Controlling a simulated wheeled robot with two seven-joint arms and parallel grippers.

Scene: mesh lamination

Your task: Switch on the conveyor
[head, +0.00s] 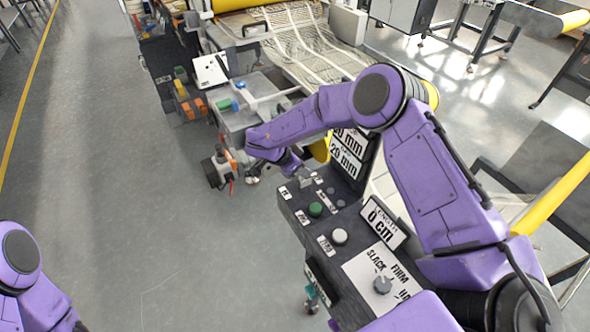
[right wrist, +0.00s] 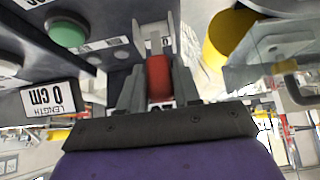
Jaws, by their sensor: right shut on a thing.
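The control panel (head: 320,250) is a dark sloped box with a green button (head: 315,209), a white button (head: 340,236) and a grey knob (head: 382,284). The green button also shows in the right wrist view (right wrist: 66,30). My right gripper (head: 303,180) is at the panel's far end. In the right wrist view my right gripper (right wrist: 156,48) is shut on a red switch handle (right wrist: 158,77), with a finger on each side. The handle is hidden in the head view. The conveyor (head: 300,40) carries pale mesh behind my arm. My left gripper is out of view.
A display reading 0 cm (head: 383,221) and signs reading 20 mm (head: 346,158) stand beside my right arm. A machine with coloured parts (head: 235,100) is beyond the panel. A yellow roller (head: 555,195) is at the right. The floor at left is clear.

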